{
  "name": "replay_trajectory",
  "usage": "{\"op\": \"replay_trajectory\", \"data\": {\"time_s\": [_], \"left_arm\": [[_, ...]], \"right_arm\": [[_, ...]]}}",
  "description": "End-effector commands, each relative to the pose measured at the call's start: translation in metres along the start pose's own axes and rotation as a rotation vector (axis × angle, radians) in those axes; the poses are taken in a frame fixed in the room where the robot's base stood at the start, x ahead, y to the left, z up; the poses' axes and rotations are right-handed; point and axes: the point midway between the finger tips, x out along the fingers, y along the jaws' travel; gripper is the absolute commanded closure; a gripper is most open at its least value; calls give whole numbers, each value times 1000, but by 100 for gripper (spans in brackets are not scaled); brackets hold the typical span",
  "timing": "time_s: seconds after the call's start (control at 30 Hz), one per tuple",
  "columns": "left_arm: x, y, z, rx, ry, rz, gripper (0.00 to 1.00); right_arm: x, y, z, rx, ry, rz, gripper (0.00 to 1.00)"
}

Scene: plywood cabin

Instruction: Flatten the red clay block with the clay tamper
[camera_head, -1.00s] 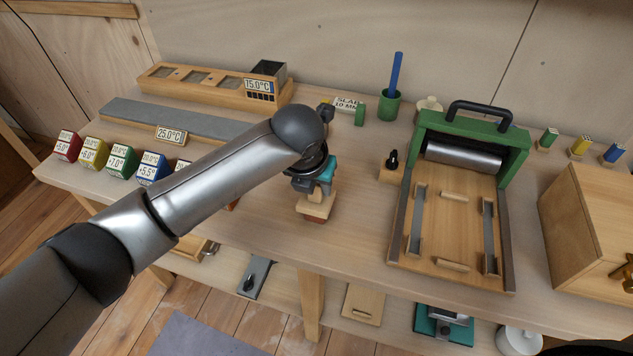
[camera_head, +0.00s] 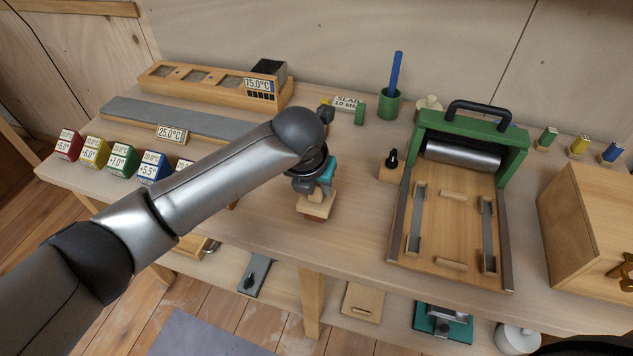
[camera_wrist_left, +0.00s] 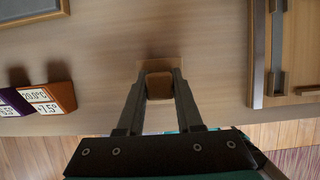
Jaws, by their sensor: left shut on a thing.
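My left gripper (camera_head: 316,188) is shut on the clay tamper (camera_head: 316,207) near the front edge of the workbench. The tamper is held upright, its pale wooden plate facing down. A thin reddish-brown edge of the red clay block (camera_head: 313,218) shows directly under the plate; the rest is hidden by it. In the left wrist view the two fingers (camera_wrist_left: 159,84) sit on either side of the tamper's handle, with the plate (camera_wrist_left: 152,66) beyond them; no clay can be made out there. My right gripper is not in view.
A roller press with green frame (camera_head: 515,140) stands to the right. A small wooden block with a black knob (camera_head: 391,171) sits between. Labelled coloured cubes (camera_head: 122,160) line the left front edge, and a grey slab (camera_head: 170,118) lies behind them. Bare bench surrounds the tamper.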

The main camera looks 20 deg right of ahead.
Motion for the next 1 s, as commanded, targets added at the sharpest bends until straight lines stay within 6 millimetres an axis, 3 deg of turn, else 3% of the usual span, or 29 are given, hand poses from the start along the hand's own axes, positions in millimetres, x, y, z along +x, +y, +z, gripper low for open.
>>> {"op": "replay_trajectory", "data": {"time_s": [1.0], "left_arm": [[2,0,-1,-1,1,1,100]], "right_arm": [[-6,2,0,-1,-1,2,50]]}}
